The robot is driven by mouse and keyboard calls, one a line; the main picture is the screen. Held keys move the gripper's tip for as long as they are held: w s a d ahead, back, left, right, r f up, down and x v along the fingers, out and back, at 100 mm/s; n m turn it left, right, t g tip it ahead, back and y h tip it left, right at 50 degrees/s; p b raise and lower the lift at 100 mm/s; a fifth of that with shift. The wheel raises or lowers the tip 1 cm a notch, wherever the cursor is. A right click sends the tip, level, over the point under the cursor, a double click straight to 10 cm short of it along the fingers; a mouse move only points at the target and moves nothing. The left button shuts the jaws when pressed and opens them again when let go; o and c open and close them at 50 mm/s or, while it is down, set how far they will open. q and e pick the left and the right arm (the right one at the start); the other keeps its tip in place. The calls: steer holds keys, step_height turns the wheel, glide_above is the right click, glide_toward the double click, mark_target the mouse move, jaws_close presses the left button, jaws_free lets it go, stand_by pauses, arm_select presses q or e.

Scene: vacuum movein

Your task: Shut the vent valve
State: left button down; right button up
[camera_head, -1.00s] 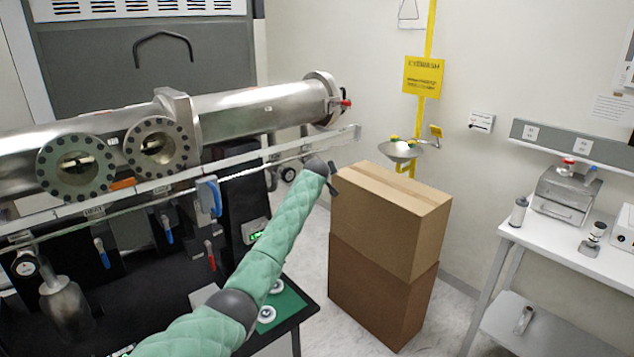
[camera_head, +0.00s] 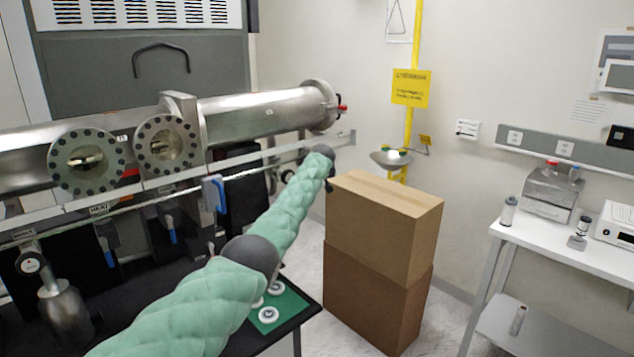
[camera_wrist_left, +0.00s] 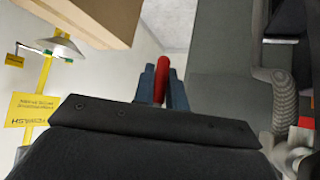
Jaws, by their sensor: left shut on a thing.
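My left gripper (camera_wrist_left: 162,86) is shut on a red handle (camera_wrist_left: 161,78) in the left wrist view. The handle stands between the two dark fingers; what it is attached to is hidden. I cannot tell from the head view which valve the held handle belongs to. Another small red part (camera_head: 342,108) shows at the steel tube's end flange. My right gripper is in neither view.
The long steel vacuum tube (camera_head: 262,114) with round flanges runs above a rail with blue-handled valves (camera_head: 214,194). Stacked cardboard boxes (camera_head: 385,222) stand right of my wrist. Behind them is an eyewash bowl (camera_head: 392,158). A white bench (camera_head: 545,240) stands far right.

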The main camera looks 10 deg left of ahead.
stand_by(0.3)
arm_select(q)
steer(key=c, duration=1.4)
jaws_free()
steer(key=shift+c, duration=0.2)
steer(key=shift+f, duration=0.1)
